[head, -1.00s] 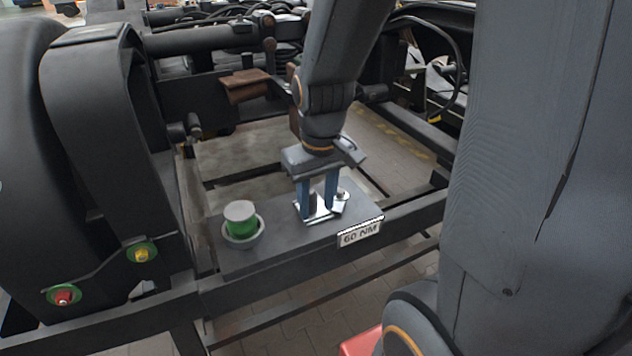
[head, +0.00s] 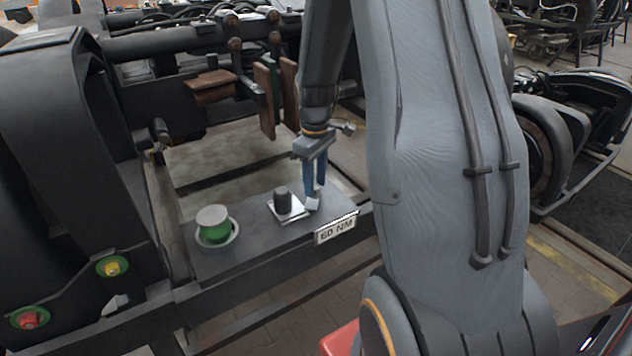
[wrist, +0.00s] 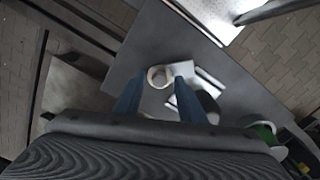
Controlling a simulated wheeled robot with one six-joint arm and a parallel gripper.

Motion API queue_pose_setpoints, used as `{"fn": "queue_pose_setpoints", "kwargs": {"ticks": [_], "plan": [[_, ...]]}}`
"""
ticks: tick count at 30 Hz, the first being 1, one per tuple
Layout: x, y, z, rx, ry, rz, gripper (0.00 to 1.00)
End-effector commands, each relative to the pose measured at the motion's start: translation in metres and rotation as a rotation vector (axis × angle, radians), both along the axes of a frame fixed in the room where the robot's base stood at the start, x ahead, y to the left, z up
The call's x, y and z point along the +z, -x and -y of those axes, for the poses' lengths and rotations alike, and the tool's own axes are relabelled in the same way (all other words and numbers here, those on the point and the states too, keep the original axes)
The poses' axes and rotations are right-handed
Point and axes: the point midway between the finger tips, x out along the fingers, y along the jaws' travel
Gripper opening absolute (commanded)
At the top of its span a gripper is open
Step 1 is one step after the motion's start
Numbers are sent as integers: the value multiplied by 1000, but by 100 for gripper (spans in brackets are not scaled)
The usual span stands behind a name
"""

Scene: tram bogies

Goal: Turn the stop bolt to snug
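My gripper (head: 314,200) has two blue fingers pointing down at the right part of a dark plate (head: 240,248). In the wrist view its fingers (wrist: 161,76) stand apart, with a pale round bolt head or ring (wrist: 159,77) between their tips. That is likely the stop bolt; in the head view it is hidden by the fingers. Contact with it cannot be made out. Left of the fingers, a dark upright cylinder (head: 283,199) stands on a white square; it also shows in the wrist view (wrist: 208,106).
A "60 NM" label (head: 336,228) is on the plate's front edge. A green cylinder with a pale top (head: 214,226) sits in a ring at the plate's left. Brown blocks (head: 266,98) hang behind. Dark frame beams surround the plate.

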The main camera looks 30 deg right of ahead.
Motion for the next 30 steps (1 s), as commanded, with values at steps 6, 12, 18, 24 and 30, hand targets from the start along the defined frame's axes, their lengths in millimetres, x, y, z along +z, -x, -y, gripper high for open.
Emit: {"fn": "queue_pose_setpoints", "kwargs": {"ticks": [6, 12, 18, 24, 30], "plan": [[-10, 0, 0, 0, 0, 0, 37], [-11, 0, 0, -1, 0, 1, 37], [-10, 0, 0, -1, 0, 0, 6], [-10, 0, 0, -15, 0, 0, 0], [-9, 0, -1, -173, 0, 0, 0]]}}
